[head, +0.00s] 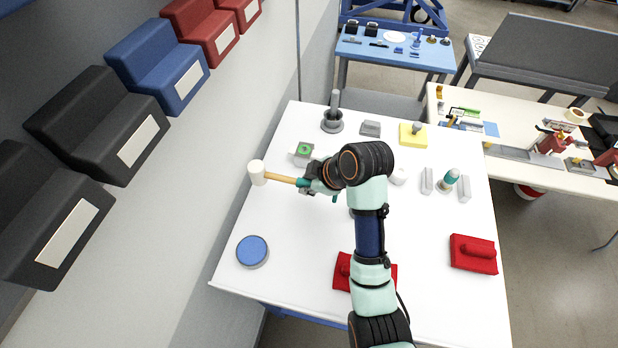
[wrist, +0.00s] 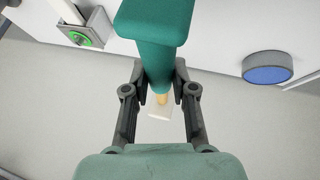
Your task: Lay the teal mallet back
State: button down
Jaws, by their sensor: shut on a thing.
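The mallet has a white head (head: 257,172), a pale wooden handle (head: 281,179) and a teal grip. My gripper (head: 308,184) is shut on the teal grip and holds the mallet above the left part of the white table (head: 310,240). The head points left, close to the table's left edge in the picture. In the wrist view the teal grip (wrist: 155,35) passes between my fingers, with the white head (wrist: 160,107) beyond. My arm hides part of the table's middle.
A blue-topped disc (head: 252,250), red blocks (head: 473,254), a grey holder with an upright rod (head: 332,122), a green-buttoned box (head: 302,151) and a yellow block (head: 413,134) stand on the table. The front left is fairly clear.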

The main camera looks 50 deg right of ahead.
jog(key=shift+f+b, duration=1.1)
jog(key=shift+f, duration=2.5)
jog(key=c, duration=0.9)
grip_release()
jog(key=shift+o, duration=0.2)
jog(key=v, duration=0.7)
jog(key=shift+r, duration=0.2)
